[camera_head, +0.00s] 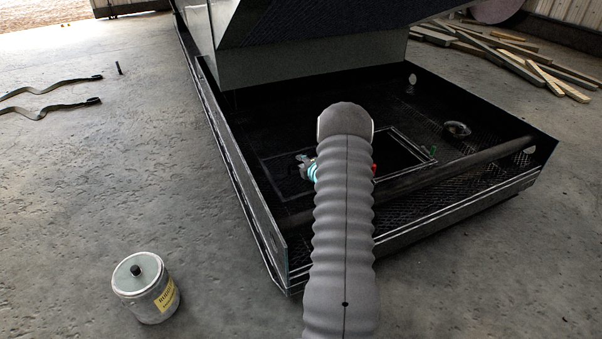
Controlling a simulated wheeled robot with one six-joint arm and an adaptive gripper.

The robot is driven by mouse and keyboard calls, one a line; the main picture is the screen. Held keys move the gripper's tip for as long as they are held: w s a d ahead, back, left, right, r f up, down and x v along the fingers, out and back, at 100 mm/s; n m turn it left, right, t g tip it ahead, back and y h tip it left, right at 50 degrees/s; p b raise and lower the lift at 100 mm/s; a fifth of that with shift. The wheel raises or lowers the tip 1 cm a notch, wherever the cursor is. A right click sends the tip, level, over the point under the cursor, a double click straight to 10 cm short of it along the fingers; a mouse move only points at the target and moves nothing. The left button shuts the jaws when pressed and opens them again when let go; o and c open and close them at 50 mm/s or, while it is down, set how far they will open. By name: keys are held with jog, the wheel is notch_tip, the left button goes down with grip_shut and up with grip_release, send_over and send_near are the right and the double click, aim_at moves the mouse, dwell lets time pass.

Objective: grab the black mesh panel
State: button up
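Black mesh (285,178) shows on the floor of the open dark enclosure (240,180), left of my arm. Thin pale lines frame a rectangular area there, with a darker opening (396,155) right of my arm. I cannot tell which part of the mesh is a separate panel. My grey ribbed arm reaches over the enclosure's front edge and hides the middle of this area. Part of my wrist or gripper (304,165), with a cyan ring, shows just left of the arm over the mesh. Its fingers are hidden, so its opening and any contact cannot be seen.
A raised lid (300,30) slants over the back of the enclosure. A dark bar (460,165) crosses its front. A round metal piece (457,129) lies inside at right. A labelled can (146,287) stands front left. Straps (50,88) and planks (515,60) lie on the concrete.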

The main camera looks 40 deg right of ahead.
jog(key=shift+w+d+f, duration=0.1)
jog(key=shift+w+f, duration=0.1)
jog(key=shift+w, duration=0.25)
grip_shut()
jog(key=shift+r, duration=0.15)
